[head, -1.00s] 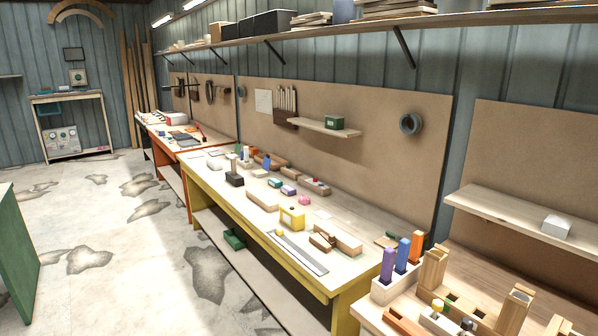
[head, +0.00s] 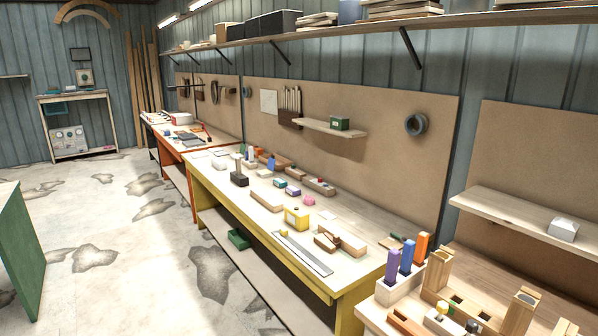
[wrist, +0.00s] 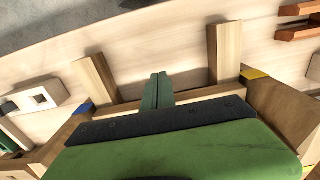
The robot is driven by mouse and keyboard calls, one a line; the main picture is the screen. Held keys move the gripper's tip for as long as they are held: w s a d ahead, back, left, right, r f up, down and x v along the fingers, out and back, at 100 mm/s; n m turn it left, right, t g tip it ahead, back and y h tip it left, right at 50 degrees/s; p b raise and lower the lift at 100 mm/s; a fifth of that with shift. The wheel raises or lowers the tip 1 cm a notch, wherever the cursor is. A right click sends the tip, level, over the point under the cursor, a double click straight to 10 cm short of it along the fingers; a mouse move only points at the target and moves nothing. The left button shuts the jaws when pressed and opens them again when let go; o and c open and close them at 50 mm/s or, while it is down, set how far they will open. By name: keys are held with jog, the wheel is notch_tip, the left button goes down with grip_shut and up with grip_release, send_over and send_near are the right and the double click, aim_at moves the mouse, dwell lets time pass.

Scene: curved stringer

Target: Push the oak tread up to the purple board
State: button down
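A purple board (head: 392,267) stands upright in a pale block on the near bench at lower right, beside a blue and an orange board. I cannot tell which piece is the oak tread; no piece is clearly marked as it. In the wrist view, my green gripper (wrist: 156,90) has its two fingertips together with nothing visible between them. It is over a pale wooden crosspiece (wrist: 185,95), between a left post (wrist: 95,77) and a right post (wrist: 225,52). Whether the fingers touch the wood is unclear. The purple board is not seen in the wrist view. My gripper is outside the head view.
Wooden posts (head: 435,272) and small parts crowd the near bench. A yellow-framed bench (head: 350,268) with blocks stands beyond it. A wall shelf (head: 515,214) holds a small white box. In the wrist view, a pale block with a square hole (wrist: 38,98) lies left. Open floor is at left.

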jog(key=shift+w+d, duration=0.7)
jog(key=shift+d, duration=0.3)
jog(key=shift+w+d, duration=0.7)
jog(key=shift+d, duration=0.3)
jog(key=shift+a, duration=0.1)
jog(key=shift+s, duration=0.1)
